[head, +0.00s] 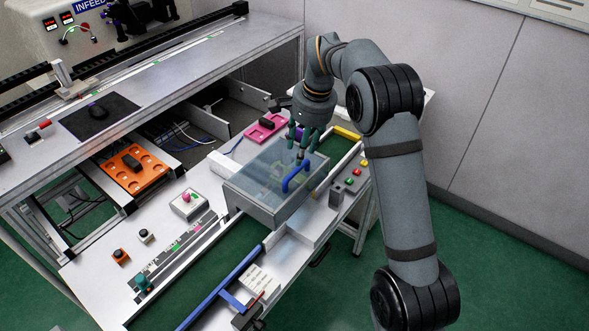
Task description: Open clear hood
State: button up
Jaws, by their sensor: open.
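The clear hood (252,181) is a see-through box with a grey frame on the white worktable, and it looks closed. A blue handle (290,180) stands on its right side. My gripper (303,160) points down from above at the far right part of the hood, just above and beside the handle's upper end. Its fingers are open, and I cannot tell whether they touch the handle. My arm comes from the right and arches over the table's right edge.
A pink tray (265,128) lies behind the hood, and an orange tray (127,168) stands to the left. A button box (187,203) and a blue bar (222,287) are nearer the front. Coloured buttons (349,181) sit right of the hood. A raised bench (150,75) runs along the back left.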

aim_at(295, 174)
jog(key=f, duration=0.3)
jog(key=w+a+f+p, duration=0.1)
jog(key=f, duration=0.2)
jog(key=f+p, duration=0.1)
jog(key=f, duration=0.3)
jog(key=shift+w+a, duration=0.2)
jog(key=shift+a, duration=0.1)
jog(key=shift+c, duration=1.4)
jog(key=shift+r, duration=0.1)
grip_shut()
